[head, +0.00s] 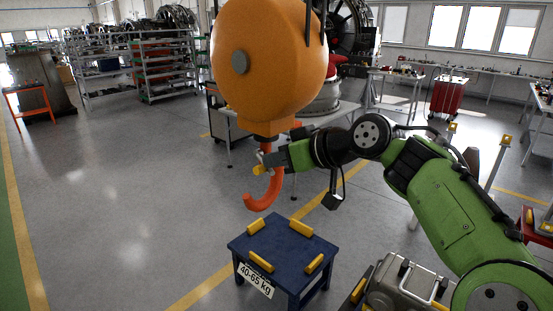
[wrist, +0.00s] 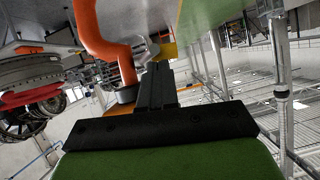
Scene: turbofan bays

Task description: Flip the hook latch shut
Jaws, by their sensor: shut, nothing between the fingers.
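The orange-red hook (head: 274,190) hangs under a large orange hoist body (head: 275,75), its mouth facing left. A small grey metal latch (head: 260,155) with a yellow piece (head: 258,170) shows at the upper part of the hook. A gap shows between the yellow piece and the hook tip. My gripper (head: 270,160) reaches in from the right at latch height, shut and empty. In the wrist view, the dark fingers (wrist: 155,82) are together, close to the hook (wrist: 103,35) and the latch (wrist: 147,48). I cannot tell if they touch the latch.
A blue stand (head: 283,246) with yellow blocks and a "40-65 kg" label is below the hook. A grey case (head: 405,287) is near my arm. Workbenches and shelving (head: 160,68) are at the back. The floor at left is clear.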

